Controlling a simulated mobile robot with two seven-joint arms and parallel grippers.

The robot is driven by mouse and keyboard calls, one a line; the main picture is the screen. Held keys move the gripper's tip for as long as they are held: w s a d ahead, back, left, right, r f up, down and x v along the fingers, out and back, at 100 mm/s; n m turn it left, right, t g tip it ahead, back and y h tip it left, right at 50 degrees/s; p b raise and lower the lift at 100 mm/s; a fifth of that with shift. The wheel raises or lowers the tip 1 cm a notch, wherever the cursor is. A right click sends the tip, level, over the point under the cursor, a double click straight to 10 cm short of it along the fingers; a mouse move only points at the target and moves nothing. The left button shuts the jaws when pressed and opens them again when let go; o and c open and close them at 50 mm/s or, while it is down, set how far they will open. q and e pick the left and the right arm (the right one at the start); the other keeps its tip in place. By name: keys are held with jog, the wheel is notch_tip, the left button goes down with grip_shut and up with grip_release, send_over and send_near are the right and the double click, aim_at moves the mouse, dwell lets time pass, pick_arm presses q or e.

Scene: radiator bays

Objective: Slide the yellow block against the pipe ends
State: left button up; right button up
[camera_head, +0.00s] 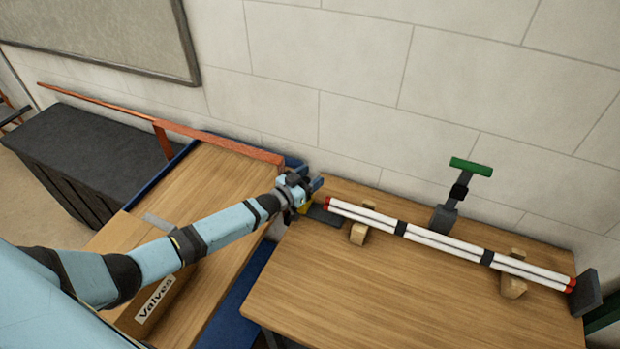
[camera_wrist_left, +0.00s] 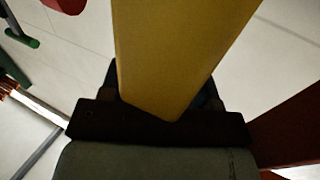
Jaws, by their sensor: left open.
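My left gripper (camera_head: 305,189) is at the left end of the pipes in the head view. The yellow block (camera_head: 306,205) shows only as a small patch beside it, mostly hidden by the gripper. In the left wrist view the yellow block (camera_wrist_left: 180,50) fills the middle, very close, with dark gripper parts on both sides; the jaws are open. White pipes (camera_head: 440,240) with red ends (camera_head: 327,203) lie side by side on wooden supports. The block is close to their left ends; I cannot tell whether it touches them. My right gripper is out of view.
A dark stop plate (camera_head: 585,292) stands at the pipes' right end. A green-handled clamp (camera_head: 470,167) rises behind them. An orange rail (camera_head: 220,139) runs along the left bench's back. A box labelled Valves (camera_head: 155,300) sits below my arm. The right table's front (camera_head: 370,300) is clear.

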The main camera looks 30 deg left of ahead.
pick_arm(q)
grip_shut()
jog(key=d, duration=0.9)
jog(key=shift+w, duration=0.2)
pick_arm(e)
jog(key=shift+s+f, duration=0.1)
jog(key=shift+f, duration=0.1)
pick_arm(q)
grip_release()
pick_arm(e)
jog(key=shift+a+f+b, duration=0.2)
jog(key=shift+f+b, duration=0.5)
jog(key=shift+b, duration=0.25)
pick_arm(q)
jog(key=v, duration=1.3)
jog(key=shift+s+a, duration=0.15)
jog(key=shift+s, duration=0.2)
